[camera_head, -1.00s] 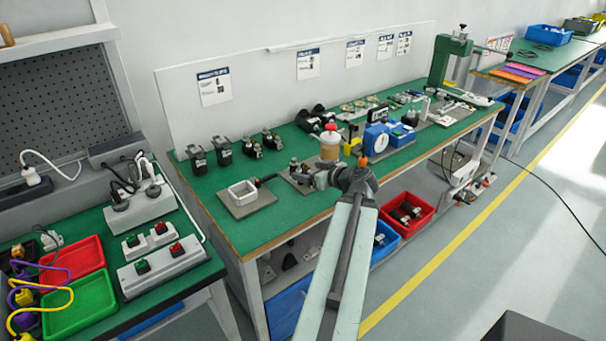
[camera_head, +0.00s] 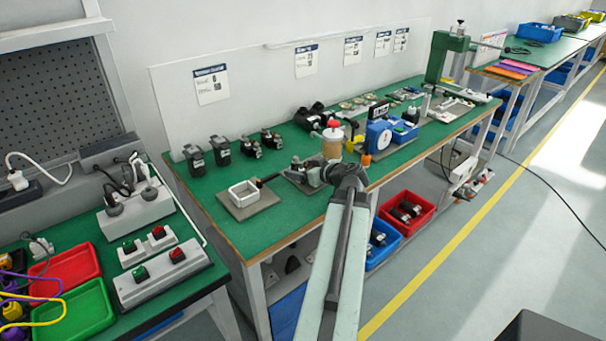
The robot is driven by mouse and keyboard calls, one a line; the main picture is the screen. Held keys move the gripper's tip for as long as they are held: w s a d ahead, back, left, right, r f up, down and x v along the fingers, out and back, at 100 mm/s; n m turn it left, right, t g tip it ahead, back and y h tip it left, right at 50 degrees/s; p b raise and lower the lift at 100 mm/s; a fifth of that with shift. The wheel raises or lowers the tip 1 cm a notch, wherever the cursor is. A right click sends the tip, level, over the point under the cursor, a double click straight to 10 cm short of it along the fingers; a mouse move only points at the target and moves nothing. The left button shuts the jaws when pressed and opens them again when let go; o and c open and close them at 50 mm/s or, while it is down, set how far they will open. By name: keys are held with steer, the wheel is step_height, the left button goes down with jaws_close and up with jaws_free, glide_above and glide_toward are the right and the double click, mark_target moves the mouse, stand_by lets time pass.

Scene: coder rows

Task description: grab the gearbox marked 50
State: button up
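Several small black units, which look like gearboxes, stand at the back left of the green table (camera_head: 190,205). Two taller ones stand at the left, one (camera_head: 195,158) and another (camera_head: 221,151). Two smaller ones stand to their right, one (camera_head: 250,147) and another (camera_head: 272,140). Pale labels show on the taller ones, but no number is readable. My arm reaches up from the bottom over the table's front edge.
Red (camera_head: 405,232) and blue bins are below.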

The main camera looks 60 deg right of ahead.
steer(key=shift+d, duration=0.1)
steer(key=c, duration=1.5)
steer(key=shift+s, duration=0.1)
jaws_close()
steer(key=shift+r, duration=0.1)
